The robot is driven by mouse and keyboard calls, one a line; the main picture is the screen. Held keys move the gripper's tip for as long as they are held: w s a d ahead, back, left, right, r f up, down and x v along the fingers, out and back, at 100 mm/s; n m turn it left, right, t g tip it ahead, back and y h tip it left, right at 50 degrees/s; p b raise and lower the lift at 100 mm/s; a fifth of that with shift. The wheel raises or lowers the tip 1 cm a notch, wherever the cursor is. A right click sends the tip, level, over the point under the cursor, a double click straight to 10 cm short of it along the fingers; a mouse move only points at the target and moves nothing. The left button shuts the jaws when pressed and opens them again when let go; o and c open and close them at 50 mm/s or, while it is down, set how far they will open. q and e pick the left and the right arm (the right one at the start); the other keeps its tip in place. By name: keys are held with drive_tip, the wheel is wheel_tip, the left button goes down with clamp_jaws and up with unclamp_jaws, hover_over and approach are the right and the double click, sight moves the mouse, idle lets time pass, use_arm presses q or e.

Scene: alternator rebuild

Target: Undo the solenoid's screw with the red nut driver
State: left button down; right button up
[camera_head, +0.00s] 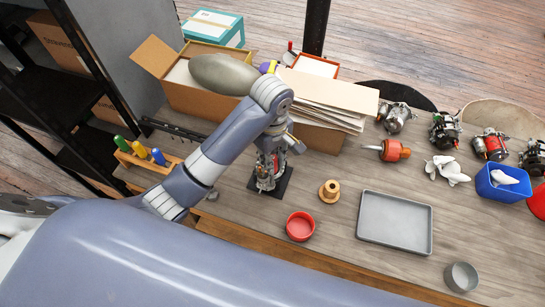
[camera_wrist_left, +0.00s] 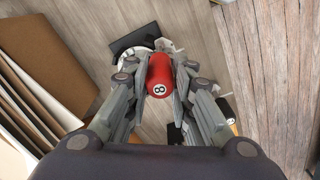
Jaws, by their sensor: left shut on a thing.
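My left gripper (camera_head: 268,165) reaches down from above near the middle of the bench. It is shut on the red nut driver (camera_wrist_left: 160,75), whose handle end carries a black 8 on a white disc in the left wrist view. A metal assembly (camera_head: 264,179) stands under the gripper on a black base plate (camera_head: 283,186). In the wrist view, part of it shows beside the driver, with the black plate (camera_wrist_left: 135,40) behind. The driver's tip, the solenoid and its screw are hidden, so contact cannot be told. My right gripper is not in view.
A wooden rack (camera_head: 143,163) holds green, yellow and blue handled drivers. A wooden spool (camera_head: 329,191), red dish (camera_head: 300,226), grey tray (camera_head: 395,222) and grey cup (camera_head: 461,277) stand to the right. Boxes and stacked boards (camera_head: 325,97) crowd the back. Several alternator parts sit back right.

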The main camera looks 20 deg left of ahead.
use_arm(q)
drive_tip(key=n, duration=0.7)
idle(0.3)
